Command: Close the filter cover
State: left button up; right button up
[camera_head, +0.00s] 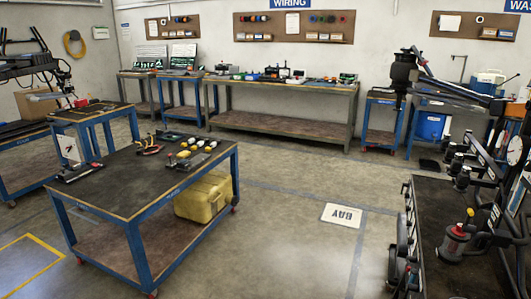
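I cannot pick out a filter cover for certain. A dark machine with black tubes and joints (432,80) stands at the right edge and looks like part of a spray drone. A red and grey fitting with a yellow mark (455,243) sits low at the right, above a dark surface. Whether it belongs to the filter is unclear. Another dark framed machine (30,65) stands at the far left. Neither of my grippers shows in this view.
A blue-framed wheeled table (110,195) with small tools stands at left centre, with a yellow case (203,198) on its lower shelf. Long benches (285,90) line the back wall. A white floor sign (343,215) lies on the open floor between table and machine.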

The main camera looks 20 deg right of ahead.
aim_at(482, 217)
jog(key=i+j+z, duration=0.25)
jog(key=z, duration=0.2)
jog(key=i+j+z, duration=0.35)
jog(key=z, duration=0.15)
